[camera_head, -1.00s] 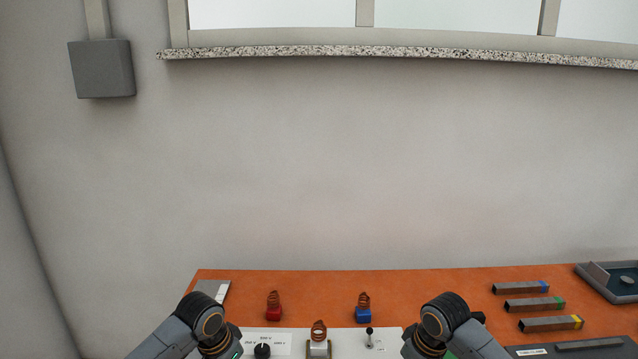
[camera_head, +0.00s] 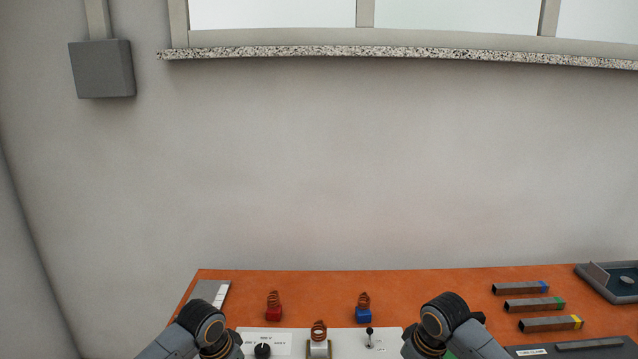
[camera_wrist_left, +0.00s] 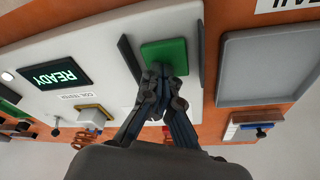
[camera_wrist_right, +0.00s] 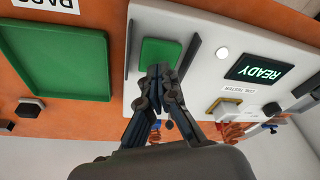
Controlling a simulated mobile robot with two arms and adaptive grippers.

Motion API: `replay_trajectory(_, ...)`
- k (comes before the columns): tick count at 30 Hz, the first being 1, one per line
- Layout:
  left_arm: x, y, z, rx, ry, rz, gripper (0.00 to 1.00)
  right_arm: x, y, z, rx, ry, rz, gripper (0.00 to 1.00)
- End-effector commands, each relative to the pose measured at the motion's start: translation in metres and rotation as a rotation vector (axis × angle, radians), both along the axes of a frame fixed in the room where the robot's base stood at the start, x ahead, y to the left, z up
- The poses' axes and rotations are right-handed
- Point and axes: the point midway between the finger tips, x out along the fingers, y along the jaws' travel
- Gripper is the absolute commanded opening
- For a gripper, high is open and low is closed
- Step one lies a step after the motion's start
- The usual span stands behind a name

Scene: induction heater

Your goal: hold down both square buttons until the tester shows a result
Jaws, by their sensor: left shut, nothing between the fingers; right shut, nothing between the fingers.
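The tester (camera_wrist_left: 105,35) is a white panel. Its display (camera_wrist_left: 55,75) reads READY in the left wrist view; the display (camera_wrist_right: 260,68) reads the same in the right wrist view. My left gripper (camera_wrist_left: 162,70) is shut and empty, its tips at the lower edge of one green square button (camera_wrist_left: 168,53). My right gripper (camera_wrist_right: 158,70) is shut and empty, its tips at the lower edge of the other green square button (camera_wrist_right: 158,53). I cannot tell whether either touches or presses its button. In the head view, my arms cover both buttons.
Red (camera_head: 274,313) and blue (camera_head: 363,314) coil blocks stand behind the tester. Another coil (camera_head: 319,330) sits at its middle beside a black knob (camera_head: 262,351) and a lever (camera_head: 369,338). A grey tray (camera_wrist_left: 265,70) and a green tray (camera_wrist_right: 60,60) flank the tester. Several bars (camera_head: 520,288) lie at right.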

Motion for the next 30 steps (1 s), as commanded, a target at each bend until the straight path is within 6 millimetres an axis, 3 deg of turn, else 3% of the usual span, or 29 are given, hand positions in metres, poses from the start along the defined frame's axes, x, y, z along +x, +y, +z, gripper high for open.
replay_trajectory(9,-0.001,0.0,-0.001,0.0,0.002,0.0,0.0,0.011,0.002,-0.004,0.0,-0.001,0.0,0.0)
replay_trajectory(30,-0.001,0.0,-0.001,0.0,0.002,0.0,0.0,0.011,0.002,-0.015,-0.001,0.001,0.001,0.0)
